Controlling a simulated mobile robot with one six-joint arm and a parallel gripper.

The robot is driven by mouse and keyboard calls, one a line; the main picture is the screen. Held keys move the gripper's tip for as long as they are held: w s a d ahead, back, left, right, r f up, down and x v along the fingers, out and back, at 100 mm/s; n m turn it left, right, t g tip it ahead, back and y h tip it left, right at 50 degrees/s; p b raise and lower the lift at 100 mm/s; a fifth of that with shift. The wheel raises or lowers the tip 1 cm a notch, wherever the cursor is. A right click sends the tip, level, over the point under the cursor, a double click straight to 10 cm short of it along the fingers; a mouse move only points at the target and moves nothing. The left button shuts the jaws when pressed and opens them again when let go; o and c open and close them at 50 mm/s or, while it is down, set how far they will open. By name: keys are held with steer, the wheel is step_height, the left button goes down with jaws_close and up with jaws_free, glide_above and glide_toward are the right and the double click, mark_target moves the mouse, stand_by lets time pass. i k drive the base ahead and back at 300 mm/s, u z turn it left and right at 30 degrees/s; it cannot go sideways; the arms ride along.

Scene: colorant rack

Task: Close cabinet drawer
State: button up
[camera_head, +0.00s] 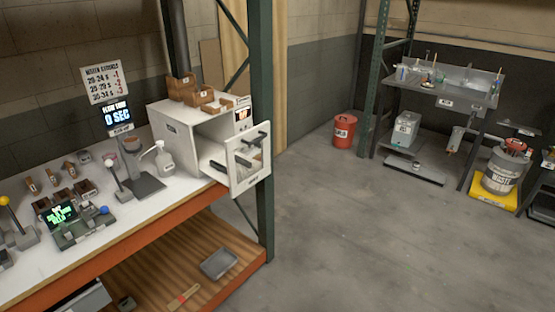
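A white box-shaped cabinet (180,135) stands at the right end of the white workbench, in the left half of the head view. Its drawer stands open, pulled out toward the right front. The drawer's pale front panel (249,170) overhangs the bench end and carries a dark bar handle (256,135). A dark gap and part of the drawer's inside show between the cabinet body and the panel. What the drawer holds is hard to make out. My gripper is not in view.
Wooden trays (200,95) sit on the cabinet. A green rack post (262,110) rises close behind the drawer front. The concrete floor (350,225) right of the bench is clear; a red bucket (344,130) stands farther back.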

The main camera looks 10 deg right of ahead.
mark_target(237, 171)
steer(key=u, duration=0.15)
steer(key=i, duration=0.85)
steer(key=z, duration=0.2)
steer(key=k, duration=0.85)
steer(key=u, duration=0.2)
steer(key=i, duration=0.4)
